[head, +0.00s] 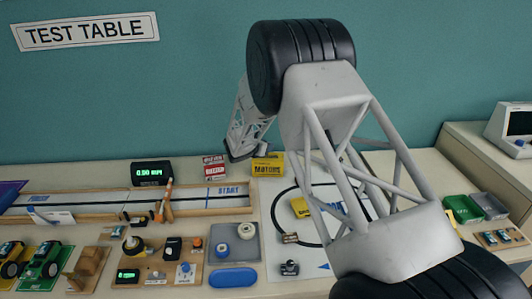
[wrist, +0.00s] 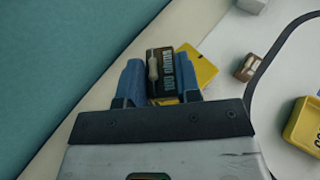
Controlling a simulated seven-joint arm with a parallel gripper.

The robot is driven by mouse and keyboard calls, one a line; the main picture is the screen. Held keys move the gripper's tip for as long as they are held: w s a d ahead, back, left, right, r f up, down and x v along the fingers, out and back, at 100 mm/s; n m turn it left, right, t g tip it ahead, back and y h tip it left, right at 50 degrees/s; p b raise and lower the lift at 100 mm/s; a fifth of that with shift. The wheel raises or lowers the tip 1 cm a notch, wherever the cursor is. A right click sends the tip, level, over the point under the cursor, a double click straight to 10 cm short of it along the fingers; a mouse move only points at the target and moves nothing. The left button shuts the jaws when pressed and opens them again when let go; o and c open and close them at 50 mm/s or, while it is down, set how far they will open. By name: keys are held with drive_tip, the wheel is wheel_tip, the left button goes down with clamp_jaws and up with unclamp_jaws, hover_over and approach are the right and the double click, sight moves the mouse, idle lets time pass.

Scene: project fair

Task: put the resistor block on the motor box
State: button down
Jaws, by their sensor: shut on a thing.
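The resistor block (wrist: 168,72) is dark, with a pale resistor and ohms lettering on its face. My gripper (wrist: 158,88) is shut on it, one blue finger on each side. The yellow motor box (head: 268,165) stands at the back of the table, just right of my gripper's end in the head view. In the wrist view the motor box (wrist: 203,66) shows behind and right of the block, partly hidden by it. I cannot tell whether block and box touch. The block cannot be made out in the head view.
A red and white box (head: 214,166) stands left of the motor box. A wooden track (head: 110,205) and a black display (head: 151,173) lie further left. A yellow tray (head: 301,208) and small parts sit on the white mat in front. The wall is close behind.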

drive_tip(key=shift+f, duration=1.75)
drive_tip(key=shift+f, duration=0.15)
drive_tip(key=c, duration=0.8)
unclamp_jaws()
drive_tip(key=shift+r, duration=0.2)
drive_tip(key=shift+s+a+r, duration=0.2)
drive_tip(key=shift+s+a, duration=0.15)
drive_tip(key=shift+a, duration=0.05)
drive_tip(key=v, duration=1.1)
